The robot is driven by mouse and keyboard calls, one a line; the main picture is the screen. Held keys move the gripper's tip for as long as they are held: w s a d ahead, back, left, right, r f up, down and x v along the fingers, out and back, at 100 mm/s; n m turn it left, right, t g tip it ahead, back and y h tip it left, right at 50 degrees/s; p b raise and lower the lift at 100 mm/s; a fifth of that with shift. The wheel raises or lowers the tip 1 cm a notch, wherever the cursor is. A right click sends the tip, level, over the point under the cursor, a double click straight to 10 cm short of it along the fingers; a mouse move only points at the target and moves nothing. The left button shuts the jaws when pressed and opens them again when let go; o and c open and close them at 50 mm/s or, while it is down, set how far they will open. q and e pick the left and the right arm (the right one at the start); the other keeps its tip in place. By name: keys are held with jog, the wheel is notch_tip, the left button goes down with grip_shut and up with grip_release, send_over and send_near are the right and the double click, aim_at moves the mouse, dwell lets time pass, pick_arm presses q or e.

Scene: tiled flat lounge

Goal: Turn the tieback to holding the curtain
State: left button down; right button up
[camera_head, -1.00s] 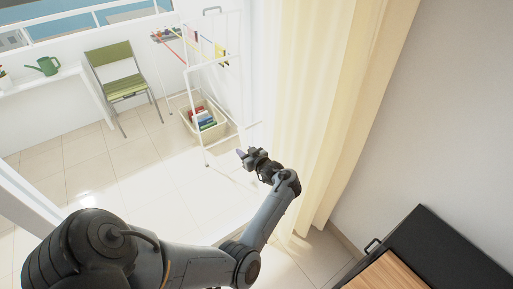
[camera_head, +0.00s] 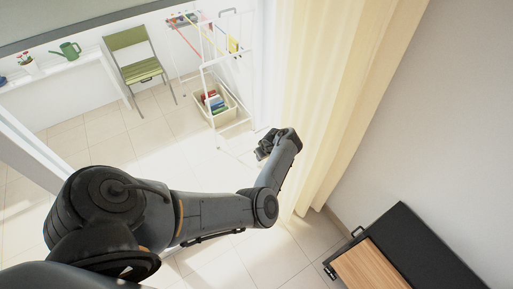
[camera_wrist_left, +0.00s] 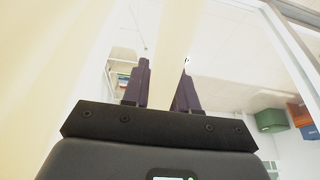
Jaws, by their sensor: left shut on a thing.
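The cream curtain (camera_head: 330,100) hangs in long folds right of the opening. My left gripper (camera_head: 264,146) is at its left edge. In the left wrist view, my left gripper's dark fingers (camera_wrist_left: 164,66) stand on either side of a pale cream strip (camera_wrist_left: 174,35), and the gripper is shut on it. The strip looks like a fold of the curtain. More of the curtain (camera_wrist_left: 50,60) fills the left of that view. I cannot make out the tieback clearly in either view. My right gripper is not in view.
A white drying rack (camera_head: 225,75) stands beyond the opening, with a laundry basket (camera_head: 214,108) beneath it. A green chair (camera_head: 138,65) is further left. A black cabinet with a wooden panel (camera_head: 372,278) is at lower right. Tiled floor (camera_head: 110,135) is clear.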

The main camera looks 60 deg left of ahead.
pick_arm(q)
jog(key=r+h+p, duration=0.1)
jog(key=d+r+h+p, duration=0.1)
jog(key=r+p, duration=0.1)
jog(key=shift+h, duration=0.4)
jog(key=shift+d+r+h+p, duration=0.1)
jog(key=shift+r+h+p, duration=0.15)
jog(key=shift+h+p, duration=0.45)
jog(key=c, duration=1)
grip_release()
jog(key=shift+o, duration=0.2)
